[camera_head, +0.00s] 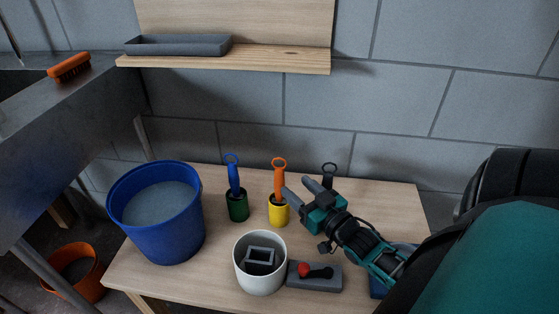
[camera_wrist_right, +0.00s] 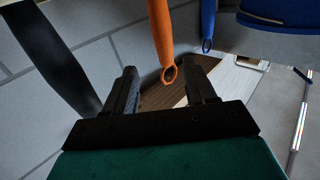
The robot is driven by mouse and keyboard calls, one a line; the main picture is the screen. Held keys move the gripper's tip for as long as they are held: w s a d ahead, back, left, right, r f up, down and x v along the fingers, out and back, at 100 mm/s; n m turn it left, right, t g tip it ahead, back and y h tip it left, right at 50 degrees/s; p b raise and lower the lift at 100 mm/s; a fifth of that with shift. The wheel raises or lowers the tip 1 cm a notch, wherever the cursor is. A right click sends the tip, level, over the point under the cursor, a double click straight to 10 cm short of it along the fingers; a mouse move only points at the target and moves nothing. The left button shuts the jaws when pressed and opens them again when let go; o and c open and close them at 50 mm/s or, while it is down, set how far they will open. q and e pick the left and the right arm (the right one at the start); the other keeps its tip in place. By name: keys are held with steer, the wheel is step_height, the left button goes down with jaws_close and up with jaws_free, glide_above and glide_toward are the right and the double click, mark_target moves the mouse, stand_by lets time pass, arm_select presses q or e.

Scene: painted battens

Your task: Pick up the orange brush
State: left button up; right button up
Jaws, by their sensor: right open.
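A brush with an orange handle (camera_head: 279,183) and a ring at its top stands upright in a yellow cup (camera_head: 279,212) on the wooden table. Its bristles are hidden in the cup. My right gripper (camera_head: 296,188) is open, its fingers just right of the orange handle. In the right wrist view the orange handle (camera_wrist_right: 161,35) hangs from the top edge, and its ring lies between the two open fingers (camera_wrist_right: 160,80) in the picture; contact cannot be told. A separate orange scrubbing brush (camera_head: 69,67) lies on the dark metal surface at upper left. My left gripper is not in view.
A blue-handled brush (camera_head: 234,178) stands in a green cup (camera_head: 237,206) to the left. A dark-handled one (camera_head: 328,172) is behind my gripper. A blue bucket (camera_head: 158,205), a white pot (camera_head: 260,272) and a grey block with a red knob (camera_head: 314,277) stand around. A shelf (camera_head: 280,60) is above.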

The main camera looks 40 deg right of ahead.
mark_target(282, 179)
steer(key=w+b, duration=0.2)
steer(key=w, duration=0.6)
steer(key=shift+w+f, duration=0.15)
steer(key=shift+w, duration=0.05)
steer(key=shift+w+b, duration=0.3)
steer(key=c, duration=0.4)
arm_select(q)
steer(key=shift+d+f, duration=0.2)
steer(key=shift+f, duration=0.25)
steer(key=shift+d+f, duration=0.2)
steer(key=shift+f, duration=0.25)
arm_select(e)
jaws_close()
